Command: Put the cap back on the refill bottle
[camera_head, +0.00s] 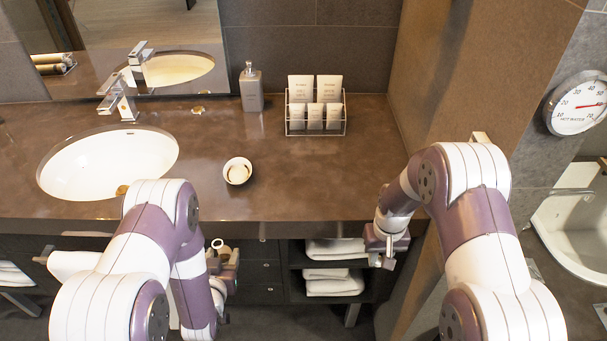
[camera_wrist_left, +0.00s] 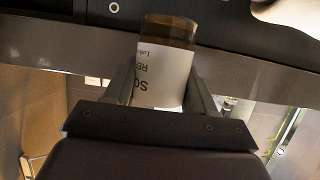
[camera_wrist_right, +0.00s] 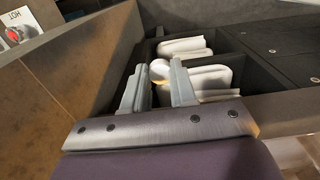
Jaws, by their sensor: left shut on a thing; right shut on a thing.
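The refill bottle (camera_wrist_left: 165,70), amber with a white printed label, is between the fingers of my left gripper (camera_wrist_left: 160,95). My left gripper is shut on it, in front of the counter's front edge. In the head view, the bottle's uncapped round mouth (camera_head: 217,243) faces up. My right gripper (camera_wrist_right: 160,85) is shut on a small whitish round piece (camera_wrist_right: 160,69), which looks like the cap. In the head view, my right gripper (camera_head: 382,256) is well to the right of the bottle, by the counter edge, and the cap is hard to make out there.
The counter (camera_head: 290,185) holds a sink (camera_head: 105,165), a soap dispenser (camera_head: 251,88), a wire rack (camera_head: 316,129) of packets and a small round dish (camera_head: 238,171). Folded towels (camera_head: 335,285) lie on shelves below. A wall (camera_head: 450,80) stands close to the right arm.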

